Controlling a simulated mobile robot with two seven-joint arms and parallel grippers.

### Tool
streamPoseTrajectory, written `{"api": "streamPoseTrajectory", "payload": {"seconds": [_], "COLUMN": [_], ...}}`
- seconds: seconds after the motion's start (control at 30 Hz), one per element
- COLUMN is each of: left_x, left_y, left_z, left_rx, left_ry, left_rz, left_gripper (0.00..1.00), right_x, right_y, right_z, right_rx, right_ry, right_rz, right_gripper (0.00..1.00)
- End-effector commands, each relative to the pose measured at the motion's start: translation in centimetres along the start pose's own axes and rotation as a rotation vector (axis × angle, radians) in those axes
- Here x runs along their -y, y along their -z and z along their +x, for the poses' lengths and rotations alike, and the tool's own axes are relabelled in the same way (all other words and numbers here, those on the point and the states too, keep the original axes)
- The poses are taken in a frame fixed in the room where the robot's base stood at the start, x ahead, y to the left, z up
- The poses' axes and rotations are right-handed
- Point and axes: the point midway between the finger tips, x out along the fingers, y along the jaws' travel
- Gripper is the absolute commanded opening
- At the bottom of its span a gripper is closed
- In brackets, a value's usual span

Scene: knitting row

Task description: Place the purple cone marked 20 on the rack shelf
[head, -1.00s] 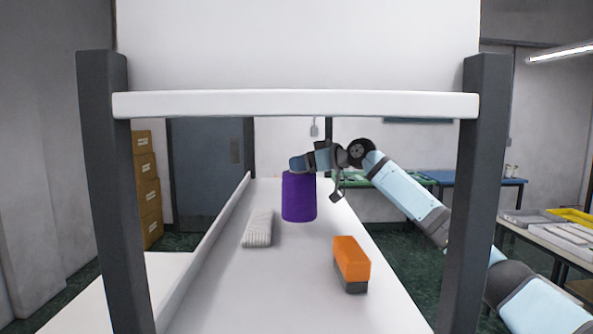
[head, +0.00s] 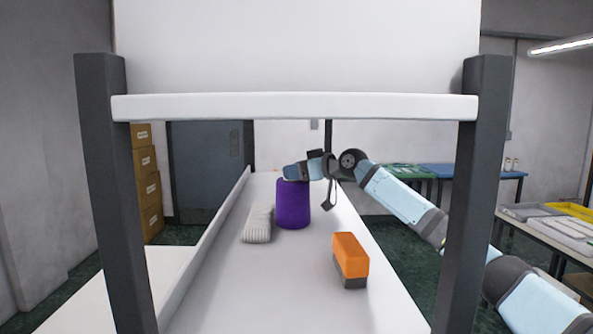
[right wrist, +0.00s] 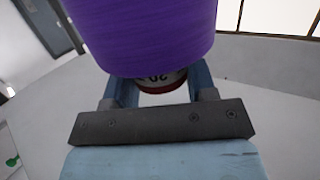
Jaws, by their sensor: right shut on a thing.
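The purple cone (head: 293,205) is upright over the white rack shelf (head: 285,285), towards its far part, just right of a white ribbed item. My right gripper (head: 300,171) is at the cone's top, reaching in from the right, and is shut on it. In the right wrist view the purple yarn (right wrist: 145,30) fills the top, and the cone's end with an upside-down 20 label (right wrist: 150,79) sits between the fingers. Whether the cone's base touches the shelf is hard to tell. My left gripper is out of view.
A white ribbed item (head: 257,223) lies close to the cone's left. An orange and grey block (head: 350,260) lies nearer on the right. Dark posts (head: 110,190) and a white upper board edge (head: 295,106) frame the shelf. The near middle of the shelf is clear.

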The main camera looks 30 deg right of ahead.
Motion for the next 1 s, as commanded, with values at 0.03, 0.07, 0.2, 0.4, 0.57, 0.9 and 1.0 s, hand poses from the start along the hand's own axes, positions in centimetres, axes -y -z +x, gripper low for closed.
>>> {"api": "streamPoseTrajectory", "payload": {"seconds": [0.03, 0.07, 0.2, 0.4, 0.57, 0.9, 1.0], "left_x": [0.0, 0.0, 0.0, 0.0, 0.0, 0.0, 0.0], "left_y": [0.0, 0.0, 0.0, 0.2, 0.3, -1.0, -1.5], "left_z": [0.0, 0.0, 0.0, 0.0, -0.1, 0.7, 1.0], "left_rx": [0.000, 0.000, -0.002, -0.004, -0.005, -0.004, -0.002], "left_ry": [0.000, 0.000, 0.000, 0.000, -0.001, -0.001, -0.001], "left_rz": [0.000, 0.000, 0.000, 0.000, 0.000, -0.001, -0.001], "left_gripper": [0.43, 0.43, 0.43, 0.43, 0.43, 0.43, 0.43], "right_x": [0.0, 0.0, 0.0, 0.0, 0.0, -0.1, -0.1], "right_y": [0.1, 0.1, -0.2, -0.2, 0.0, -0.4, -0.4], "right_z": [0.0, 0.0, 0.0, 0.0, 0.0, -5.2, -7.4], "right_rx": [-0.002, -0.002, 0.000, 0.000, 0.000, 0.001, 0.002], "right_ry": [0.000, 0.000, 0.000, 0.000, 0.000, -0.003, -0.002], "right_rz": [0.000, 0.000, 0.000, 0.000, 0.000, -0.002, -0.001], "right_gripper": [0.02, 0.02, 0.63, 0.77, 0.77, 0.77, 0.77]}}
